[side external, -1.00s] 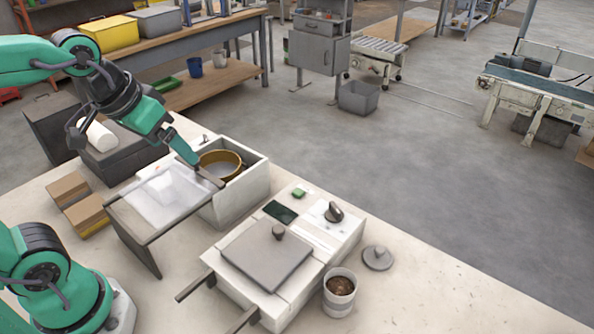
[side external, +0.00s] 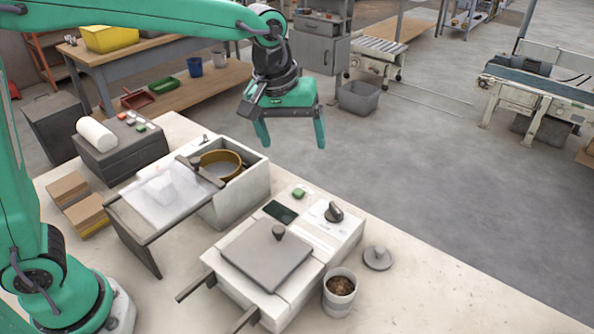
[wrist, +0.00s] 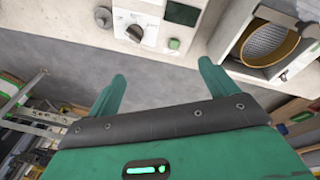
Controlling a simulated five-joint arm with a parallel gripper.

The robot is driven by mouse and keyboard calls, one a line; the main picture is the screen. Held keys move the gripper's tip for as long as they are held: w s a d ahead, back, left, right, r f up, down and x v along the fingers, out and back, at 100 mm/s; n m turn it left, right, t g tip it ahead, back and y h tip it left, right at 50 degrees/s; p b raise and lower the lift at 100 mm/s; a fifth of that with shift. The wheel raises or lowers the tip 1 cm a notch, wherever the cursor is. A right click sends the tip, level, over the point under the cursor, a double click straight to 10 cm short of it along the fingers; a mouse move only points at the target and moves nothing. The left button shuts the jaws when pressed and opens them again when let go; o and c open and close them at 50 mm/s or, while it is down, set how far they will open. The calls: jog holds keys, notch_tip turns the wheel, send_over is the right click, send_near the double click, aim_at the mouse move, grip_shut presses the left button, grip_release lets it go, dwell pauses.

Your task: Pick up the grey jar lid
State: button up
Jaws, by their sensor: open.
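The grey jar lid (side external: 377,257), a round disc with a small knob on top, lies flat on the pale bench top in the side external view. It sits to the right of the white machine and just behind a jar (side external: 340,292) of brown pellets, which is uncovered. My gripper (side external: 293,140) is open and empty, high above the back edge of the bench, up and to the left of the lid. In the wrist view my gripper (wrist: 162,88) shows both green fingers spread with nothing between them.
The white machine (side external: 345,236) with a grey square cover (side external: 267,256) and a dark knob (side external: 333,212) stands left of the lid. Another white box (side external: 245,197) holds a brass-rimmed sieve (side external: 221,165). Bare bench surrounds the lid on its right.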

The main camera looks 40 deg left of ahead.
jog(key=w+d+f+n+g, duration=0.1)
jog(key=w+d+f, duration=0.2)
jog(key=d+f, duration=0.15)
jog(key=w+d+f+n, duration=0.1)
jog(key=w+d+f, duration=0.2)
jog(key=d, duration=0.3)
jog(key=n+g, duration=0.1)
jog(key=n, duration=0.1)
send_over(380, 249)
jog(key=shift+y, duration=0.4)
notch_tip(380, 249, down, 9)
jog(key=shift+f, duration=0.1)
jog(key=shift+w+f, duration=0.1)
jog(key=shift+f, duration=1.2)
jog(key=shift+f, duration=2.6)
jog(key=shift+c, duration=0.3)
jog(key=c, duration=0.9)
